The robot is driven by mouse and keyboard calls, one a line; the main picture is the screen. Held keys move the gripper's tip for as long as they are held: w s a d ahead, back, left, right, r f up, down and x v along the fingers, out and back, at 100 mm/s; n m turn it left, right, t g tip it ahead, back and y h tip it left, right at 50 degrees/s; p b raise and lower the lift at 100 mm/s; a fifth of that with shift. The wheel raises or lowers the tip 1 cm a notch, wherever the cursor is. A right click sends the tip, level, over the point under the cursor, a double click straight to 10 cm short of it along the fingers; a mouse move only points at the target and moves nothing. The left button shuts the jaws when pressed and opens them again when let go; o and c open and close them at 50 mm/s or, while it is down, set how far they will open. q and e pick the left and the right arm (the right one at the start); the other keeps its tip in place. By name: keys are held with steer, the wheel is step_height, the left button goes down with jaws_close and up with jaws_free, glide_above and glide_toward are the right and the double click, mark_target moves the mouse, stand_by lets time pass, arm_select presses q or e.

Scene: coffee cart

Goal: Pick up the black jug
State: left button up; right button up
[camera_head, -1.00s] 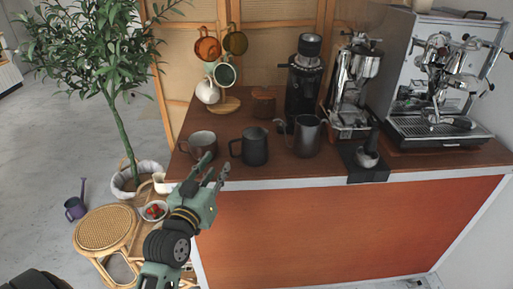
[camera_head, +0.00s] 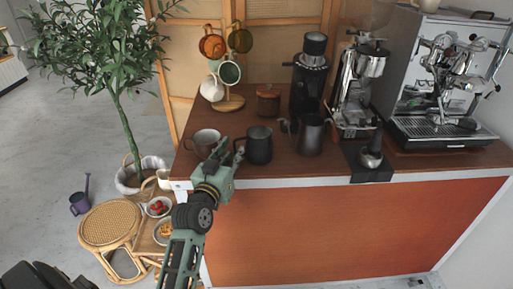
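The black jug (camera_head: 259,146) stands upright on the wooden counter, near its front edge, with its handle toward the left. My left gripper (camera_head: 226,152) is at the counter's front edge, just left of the jug, with its fingers pointing up and toward the jug's handle side. The fingers look spread apart with nothing between them. I cannot tell whether a finger touches the handle. My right gripper is not in view; only a dark part shows at the lower left.
A dark grey pitcher (camera_head: 309,136) stands close right of the jug.

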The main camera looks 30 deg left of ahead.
arm_select(q)
jaws_close()
steer(key=shift+r, duration=0.1)
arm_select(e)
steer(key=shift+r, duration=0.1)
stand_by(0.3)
